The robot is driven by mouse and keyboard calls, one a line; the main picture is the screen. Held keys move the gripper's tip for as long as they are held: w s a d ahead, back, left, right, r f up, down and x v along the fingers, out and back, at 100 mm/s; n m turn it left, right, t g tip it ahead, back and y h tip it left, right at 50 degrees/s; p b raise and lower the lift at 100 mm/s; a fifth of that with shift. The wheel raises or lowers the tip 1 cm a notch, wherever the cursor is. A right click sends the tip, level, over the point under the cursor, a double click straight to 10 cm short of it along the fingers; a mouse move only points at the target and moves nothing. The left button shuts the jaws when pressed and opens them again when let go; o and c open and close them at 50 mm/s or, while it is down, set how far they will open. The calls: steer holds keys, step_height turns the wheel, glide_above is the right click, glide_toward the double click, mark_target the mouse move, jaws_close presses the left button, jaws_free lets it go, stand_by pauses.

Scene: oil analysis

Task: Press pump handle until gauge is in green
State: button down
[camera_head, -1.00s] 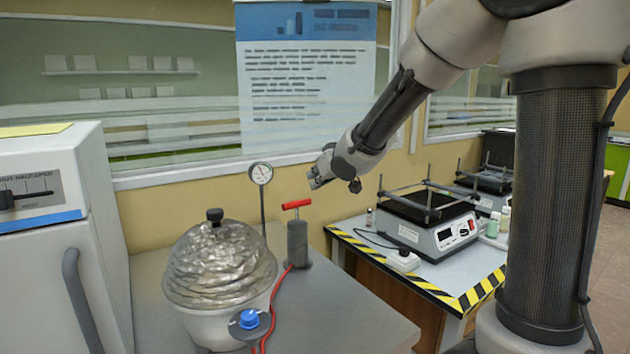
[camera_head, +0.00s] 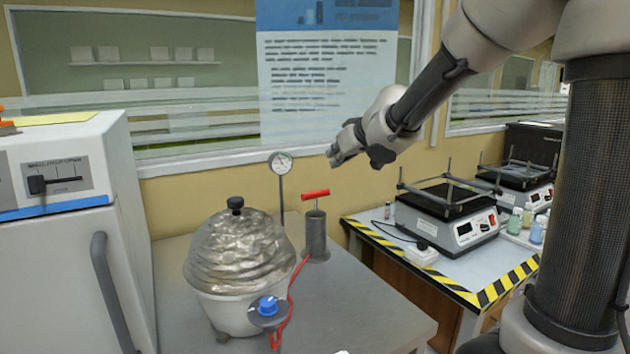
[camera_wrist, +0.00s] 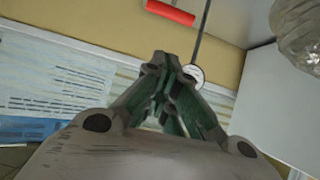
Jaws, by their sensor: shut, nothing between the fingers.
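The pump (camera_head: 316,236) is a dark grey cylinder with a red T-shaped handle (camera_head: 315,194), standing upright on the grey bench. The red handle also shows at the top of the wrist view (camera_wrist: 171,12). A round white gauge (camera_head: 280,162) on a thin post stands behind and left of the pump. Its face is too small to read in the head view, and in the wrist view the gauge (camera_wrist: 194,74) is partly hidden behind my fingers. My gripper (camera_head: 333,159) is shut and empty, above and slightly right of the handle, apart from it.
A foil-covered dome on a white pot (camera_head: 240,262) stands left of the pump. A blue knob (camera_head: 268,306) and red hose (camera_head: 290,295) are in front. A white cabinet (camera_head: 60,260) is at left; a shaker (camera_head: 455,220) sits on the striped table (camera_head: 380,232) at right.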

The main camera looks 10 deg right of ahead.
stand_by(0.4)
glide_above(316, 195)
step_height(316, 195, down, 9)
steer(key=shift+s+d+f, duration=0.1)
steer(key=shift+d+f, duration=0.15)
steer(key=shift+d, duration=0.05)
